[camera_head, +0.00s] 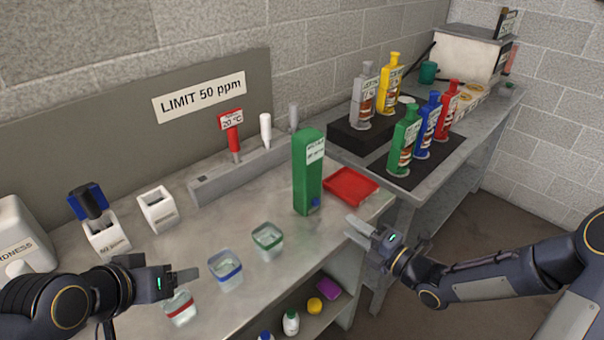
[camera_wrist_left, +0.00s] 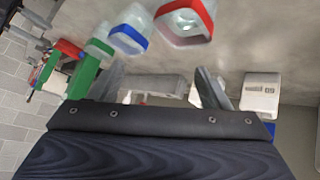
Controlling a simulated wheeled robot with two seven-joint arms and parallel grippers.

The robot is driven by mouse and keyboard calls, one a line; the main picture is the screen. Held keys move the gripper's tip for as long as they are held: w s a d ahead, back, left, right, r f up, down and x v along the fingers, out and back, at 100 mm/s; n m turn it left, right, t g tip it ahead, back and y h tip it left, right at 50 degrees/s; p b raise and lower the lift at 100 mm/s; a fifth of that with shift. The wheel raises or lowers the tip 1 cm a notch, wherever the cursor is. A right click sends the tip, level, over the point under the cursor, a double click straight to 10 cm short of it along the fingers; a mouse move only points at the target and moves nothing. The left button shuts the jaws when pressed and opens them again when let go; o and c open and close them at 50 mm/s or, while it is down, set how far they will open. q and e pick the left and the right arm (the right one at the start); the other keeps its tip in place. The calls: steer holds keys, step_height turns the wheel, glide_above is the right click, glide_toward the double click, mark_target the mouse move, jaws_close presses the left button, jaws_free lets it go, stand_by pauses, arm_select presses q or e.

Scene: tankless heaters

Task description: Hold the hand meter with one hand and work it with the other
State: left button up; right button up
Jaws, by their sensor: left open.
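A red meter with a "20 °C" display (camera_head: 232,122) stands upright in a grey rack (camera_head: 245,172) at the back of the bench. A dark blue and black device (camera_head: 88,200) stands in a white holder (camera_head: 108,238) at the left. I cannot tell for certain which is the hand meter. My left gripper (camera_head: 182,280) is over the bench's front left, beside the red-rimmed cup (camera_head: 180,308). In the left wrist view its fingers (camera_wrist_left: 162,82) are apart and empty. My right gripper (camera_head: 352,232) is open and empty off the bench's right front edge.
Blue-rimmed (camera_head: 226,270) and green-rimmed (camera_head: 268,241) cups stand mid-bench. A green box (camera_head: 308,175) and red tray (camera_head: 350,186) are further right. An empty white holder (camera_head: 158,209) is beside the rack. Several coloured bottles stand on the right bench (camera_head: 425,178).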

arm_select(q)
steer(key=w+r+m+t, duration=0.1)
steer(key=w+r+t, duration=0.15)
steer(key=w, duration=0.75)
steer(key=m+t+h, duration=0.2)
steer(key=m+h, duration=0.7)
steer(key=h, duration=0.1)
glide_toward(297, 156)
steer(key=x, duration=0.6)
steer(key=shift+w+d, duration=0.1)
steer(key=shift+w, duration=0.3)
steer(key=shift+d+h, duration=0.3)
steer(key=shift+d, duration=0.05)
steer(key=x, duration=0.7)
steer(key=shift+w+d, duration=0.25)
